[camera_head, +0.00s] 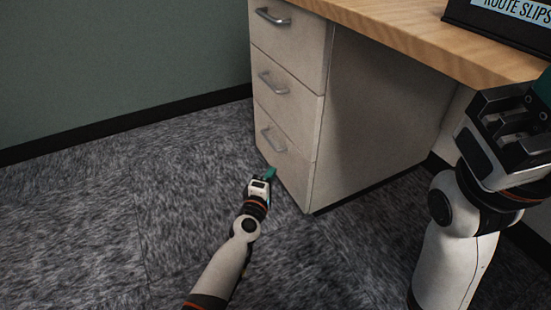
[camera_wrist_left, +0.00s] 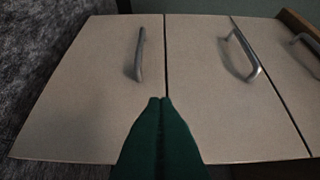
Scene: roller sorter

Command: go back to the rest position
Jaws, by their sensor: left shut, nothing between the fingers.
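My left gripper (camera_head: 270,173) reaches low over the carpet, close to the lower front of the drawer cabinet (camera_head: 365,110). In the left wrist view its green fingers (camera_wrist_left: 160,101) are together, with nothing between them. They point toward the cream drawer fronts and their metal handles, apart from any handle. My right gripper (camera_head: 542,88) is at the right edge of the head view, beside the desk edge. Its green fingers are mostly cut off, so its opening cannot be seen.
The cabinet's three drawers look closed, with handles at the top (camera_head: 272,17), middle (camera_head: 272,83) and bottom (camera_head: 273,139). A wooden desktop (camera_head: 425,30) overhangs it, bearing a dark "ROUTE SLIPS" holder (camera_head: 505,22). Carpet (camera_head: 90,220) is clear at left, up to the green wall (camera_head: 130,60).

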